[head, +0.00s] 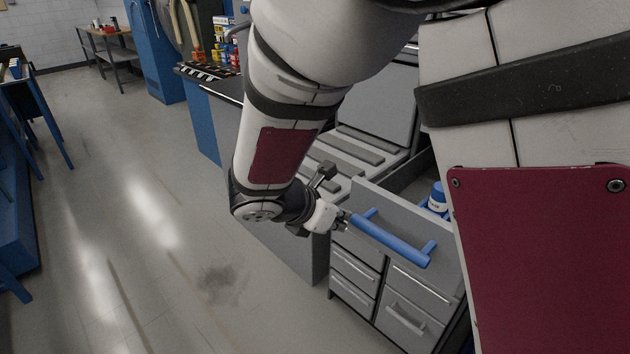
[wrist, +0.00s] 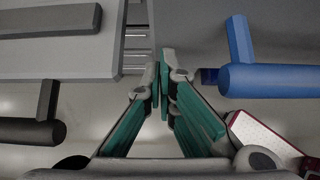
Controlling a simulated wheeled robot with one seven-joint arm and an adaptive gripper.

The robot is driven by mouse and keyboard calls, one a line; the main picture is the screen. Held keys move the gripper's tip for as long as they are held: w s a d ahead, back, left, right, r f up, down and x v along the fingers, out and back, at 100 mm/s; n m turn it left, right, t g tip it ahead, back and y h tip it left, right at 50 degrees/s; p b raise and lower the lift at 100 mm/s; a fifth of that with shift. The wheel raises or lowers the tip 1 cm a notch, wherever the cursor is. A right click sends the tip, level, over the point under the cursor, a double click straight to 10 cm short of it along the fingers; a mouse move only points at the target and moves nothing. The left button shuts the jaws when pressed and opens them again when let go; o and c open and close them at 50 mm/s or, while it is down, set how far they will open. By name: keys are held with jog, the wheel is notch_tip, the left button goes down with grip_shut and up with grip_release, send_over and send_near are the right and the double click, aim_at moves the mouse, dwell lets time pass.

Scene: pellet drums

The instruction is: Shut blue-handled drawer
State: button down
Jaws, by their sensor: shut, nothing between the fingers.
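The blue-handled drawer (head: 375,205) stands open in the head view, with its grey front pulled out from the cabinet. Its blue bar handle (head: 390,240) runs along the outside of the front. My gripper (head: 341,224) is at the left end of this handle. In the wrist view my gripper (wrist: 163,80) is shut and empty, with its green-sided fingers together. The blue handle (wrist: 270,80) is to the right of the fingertips there, with a small gap, and the drawer front (wrist: 285,30) is above it. My arm hides part of the drawer in the head view.
A blue and white container (head: 437,200) is inside the open drawer. Smaller drawers (head: 352,272) sit below it. In the wrist view another grey front (wrist: 60,60) with a dark handle (wrist: 30,130) is at left. The floor (head: 150,230) at left is clear.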

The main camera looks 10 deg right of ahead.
aim_at(410, 167)
jog(key=w+d, duration=0.5)
jog(key=d, duration=0.2)
jog(key=w+d, duration=0.5)
jog(key=d, duration=0.2)
jog(key=w+d, duration=0.5)
jog(key=d, duration=0.3)
jog(key=shift+w, duration=0.4)
jog(key=shift+r, duration=0.1)
